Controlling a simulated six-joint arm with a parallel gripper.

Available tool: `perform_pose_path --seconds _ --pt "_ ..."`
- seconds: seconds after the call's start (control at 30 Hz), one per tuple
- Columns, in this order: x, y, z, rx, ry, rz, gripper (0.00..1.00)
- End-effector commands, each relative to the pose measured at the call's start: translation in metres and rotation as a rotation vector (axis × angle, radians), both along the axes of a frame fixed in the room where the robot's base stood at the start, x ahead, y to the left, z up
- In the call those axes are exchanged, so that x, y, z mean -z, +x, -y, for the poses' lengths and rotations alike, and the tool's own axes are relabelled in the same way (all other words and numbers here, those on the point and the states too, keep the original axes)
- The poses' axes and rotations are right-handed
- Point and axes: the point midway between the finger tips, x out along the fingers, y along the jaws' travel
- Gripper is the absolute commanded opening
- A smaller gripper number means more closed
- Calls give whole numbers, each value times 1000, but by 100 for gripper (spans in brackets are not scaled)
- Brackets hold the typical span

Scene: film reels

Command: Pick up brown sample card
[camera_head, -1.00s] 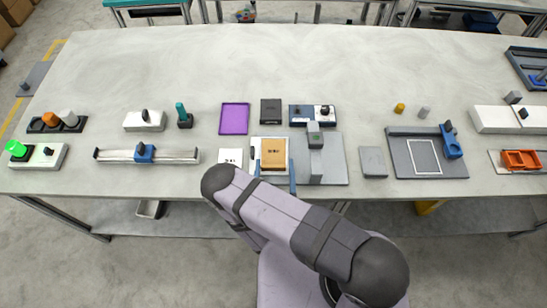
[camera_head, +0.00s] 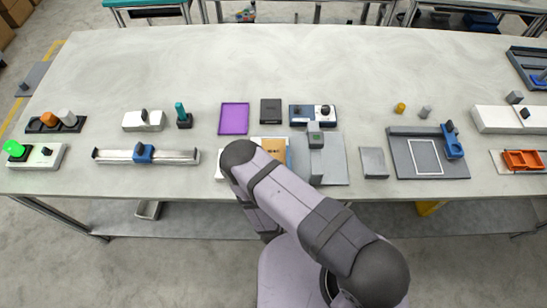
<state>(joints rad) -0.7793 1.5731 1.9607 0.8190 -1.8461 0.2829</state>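The brown sample card (camera_head: 273,148) lies at the front middle of the table, on a pale base with blue edging. Only its upper part shows; my arm covers the rest. A small dark mark shows on its face. My arm reaches up from the bottom of the picture, and its rounded dark joint is just left of the card in the picture. My gripper does not show; the arm hides it or it is out of sight, so I cannot tell its distance from the card.
Right of the card stands a grey press-like device (camera_head: 316,140) on a grey plate (camera_head: 335,160). Behind are a purple tray (camera_head: 234,118), a dark box (camera_head: 271,111) and a blue-and-white control box (camera_head: 300,115). A slider rail (camera_head: 115,156) lies left. The table's back is clear.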

Motion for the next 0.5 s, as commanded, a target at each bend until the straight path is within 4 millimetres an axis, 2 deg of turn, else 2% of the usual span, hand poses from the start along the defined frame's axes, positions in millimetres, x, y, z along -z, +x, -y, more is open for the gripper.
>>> perform_pose_path --seconds 0.5 --pt "-4 0 0 0 1 1 40"
